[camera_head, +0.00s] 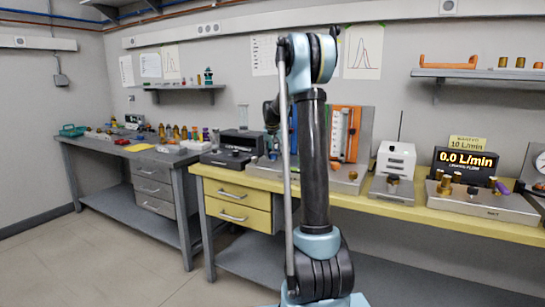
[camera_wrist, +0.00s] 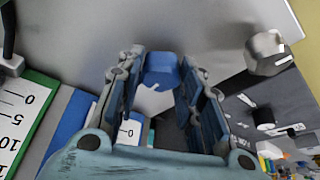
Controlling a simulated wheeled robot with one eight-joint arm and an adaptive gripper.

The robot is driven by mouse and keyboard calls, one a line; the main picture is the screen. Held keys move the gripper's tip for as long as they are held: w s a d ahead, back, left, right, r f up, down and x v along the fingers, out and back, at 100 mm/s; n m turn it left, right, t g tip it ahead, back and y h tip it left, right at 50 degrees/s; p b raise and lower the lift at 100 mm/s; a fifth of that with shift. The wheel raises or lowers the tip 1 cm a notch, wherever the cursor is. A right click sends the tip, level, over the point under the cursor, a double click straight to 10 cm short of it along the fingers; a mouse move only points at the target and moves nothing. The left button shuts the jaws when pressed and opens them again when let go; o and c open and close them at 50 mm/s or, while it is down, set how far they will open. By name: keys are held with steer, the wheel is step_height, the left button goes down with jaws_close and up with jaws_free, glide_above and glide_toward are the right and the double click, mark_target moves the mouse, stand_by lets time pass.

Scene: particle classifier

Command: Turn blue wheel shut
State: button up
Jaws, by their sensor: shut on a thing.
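The blue wheel (camera_wrist: 160,66) shows in the wrist view, at the top middle, between my fingertips, against a grey metal surface. My gripper (camera_wrist: 163,78) is shut on it, with one finger on each side. In the head view my own arm stands in front of this spot and hides the wheel. A blue-edged scale panel (camera_wrist: 68,128) with numbers shows at the left of the wrist view. A display (camera_head: 464,165) on the yellow bench reads 0.0 L/min.
A silver knob (camera_wrist: 265,52) stands to the right of the wheel. An orange-framed flow meter (camera_head: 345,133) stands just right of my arm on the yellow bench (camera_head: 415,213). A white box (camera_head: 396,160) stands further right. A grey bench with small parts is at the left.

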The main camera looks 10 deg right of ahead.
steer(key=o, duration=1.1)
steer(key=v, duration=1.2)
